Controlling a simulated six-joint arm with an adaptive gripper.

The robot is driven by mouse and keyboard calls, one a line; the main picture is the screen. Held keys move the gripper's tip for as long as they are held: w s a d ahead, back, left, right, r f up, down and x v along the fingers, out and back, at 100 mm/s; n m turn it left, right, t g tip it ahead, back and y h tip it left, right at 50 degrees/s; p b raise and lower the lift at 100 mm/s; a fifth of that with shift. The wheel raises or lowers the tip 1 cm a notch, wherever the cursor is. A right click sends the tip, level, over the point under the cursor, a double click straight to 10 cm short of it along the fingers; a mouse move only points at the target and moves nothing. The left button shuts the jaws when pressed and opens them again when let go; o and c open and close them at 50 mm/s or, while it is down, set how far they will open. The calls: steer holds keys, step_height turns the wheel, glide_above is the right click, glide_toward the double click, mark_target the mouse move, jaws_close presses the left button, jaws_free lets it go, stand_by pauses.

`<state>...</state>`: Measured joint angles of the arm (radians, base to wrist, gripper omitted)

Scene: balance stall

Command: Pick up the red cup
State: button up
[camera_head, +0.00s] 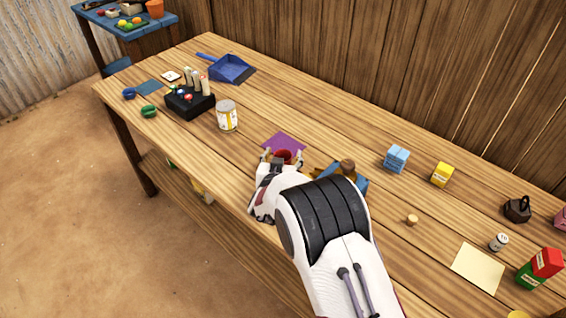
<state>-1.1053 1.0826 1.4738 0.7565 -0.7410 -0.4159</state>
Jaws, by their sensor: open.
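The red cup (284,155) stands on or by a purple square mat (286,140) near the middle of the wooden table. Only its upper part shows, since my arm hides the rest. My gripper (282,157) is low over the table at the cup, with its fingers spread to the left and right of it. The gripper is open. I cannot tell whether the fingers touch the cup.
A blue object with a brown knob (347,167) sits close to the right of my gripper. A can (227,116) and a black holder (189,102) stand to the left. Blue (396,158) and yellow (442,174) blocks stand right. The table (330,125) is clear behind the mat.

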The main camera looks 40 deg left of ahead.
stand_by(0.4)
steer(key=c, duration=1.2)
steer(key=shift+r, duration=0.15)
step_height(320, 180, up, 10)
stand_by(0.5)
